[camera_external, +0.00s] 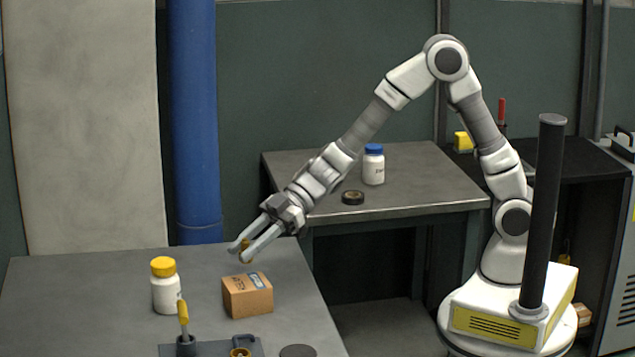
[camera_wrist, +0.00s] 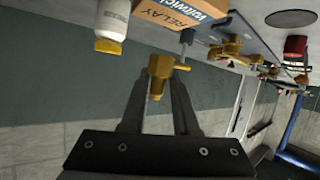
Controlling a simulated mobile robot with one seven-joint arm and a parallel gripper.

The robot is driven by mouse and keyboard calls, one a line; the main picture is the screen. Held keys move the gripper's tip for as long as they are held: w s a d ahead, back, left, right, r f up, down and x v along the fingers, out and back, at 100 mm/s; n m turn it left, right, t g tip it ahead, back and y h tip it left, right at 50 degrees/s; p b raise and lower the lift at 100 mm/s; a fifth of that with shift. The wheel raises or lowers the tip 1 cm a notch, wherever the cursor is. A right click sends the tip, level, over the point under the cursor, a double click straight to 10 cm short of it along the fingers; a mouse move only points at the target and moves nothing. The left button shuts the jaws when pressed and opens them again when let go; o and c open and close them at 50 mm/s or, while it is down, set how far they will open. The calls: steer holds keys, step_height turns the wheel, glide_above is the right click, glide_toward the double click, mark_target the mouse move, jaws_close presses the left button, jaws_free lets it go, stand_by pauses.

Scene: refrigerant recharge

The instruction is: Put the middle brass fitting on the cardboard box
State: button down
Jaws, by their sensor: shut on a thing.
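My gripper (camera_external: 240,251) is shut on a brass fitting (camera_external: 246,254), held between its fingertips. The fitting also shows in the wrist view (camera_wrist: 157,78), gripped between both fingers. The cardboard box (camera_external: 247,297) stands on the grey table, just below the fingertips in the external view. Its printed side shows at the top of the wrist view (camera_wrist: 172,15). The fitting appears apart from the box; the exact gap cannot be told. More brass fittings (camera_wrist: 222,57) show at the right in the wrist view.
A white bottle with a yellow cap (camera_external: 166,290) stands left of the box. A yellow-handled tool (camera_external: 183,316) stands upright in front, and a dark disc (camera_external: 298,351) lies at the front edge. The table (camera_external: 60,285) is clear at far left. Another table (camera_external: 430,185) stands behind.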

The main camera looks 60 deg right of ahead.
mark_target(247, 283)
steer(key=shift+a+f, duration=0.25)
steer(key=shift+f, duration=0.25)
steer(key=shift+f+b, duration=0.9)
steer(key=shift+f, duration=0.7)
steer(key=shift+f, duration=0.15)
steer(key=c, duration=0.7)
jaws_free()
steer(key=shift+o, duration=0.2)
steer(key=shift+d+r, duration=0.1)
steer(key=shift+r, duration=0.15)
steer(key=p+v, duration=0.3)
steer(key=v, duration=0.9)
steer(key=shift+f, duration=0.15)
